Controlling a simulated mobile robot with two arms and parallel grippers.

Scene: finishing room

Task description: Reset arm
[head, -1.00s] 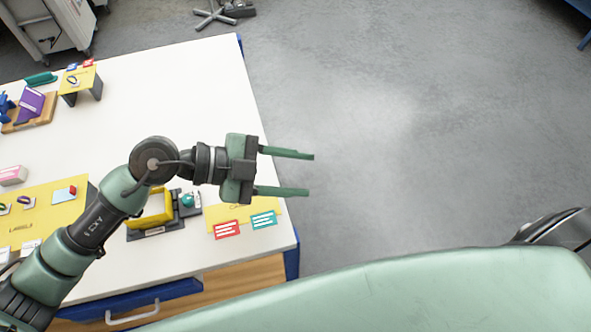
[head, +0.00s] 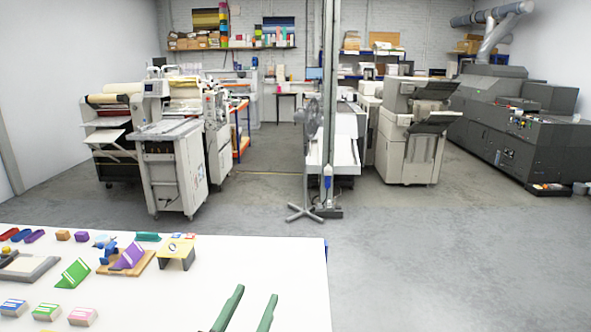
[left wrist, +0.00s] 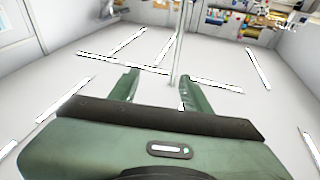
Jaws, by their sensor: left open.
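My left gripper (head: 250,312) shows at the bottom of the head view, over the right part of the white table (head: 295,275). Its two green fingers are apart, with nothing between them. The left wrist view also shows the left gripper (left wrist: 157,88) open and empty, with the pale ceiling and its light strips beyond it. The rest of the left arm is out of the head view. My right gripper is in neither view.
On the table's left part lie a purple wedge (head: 131,254) on a wooden base, a green wedge (head: 73,273), a yellow stand (head: 177,252) and several card stacks. A pole fan (head: 306,150) stands beyond the table. Grey floor (head: 430,260) is clear at right.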

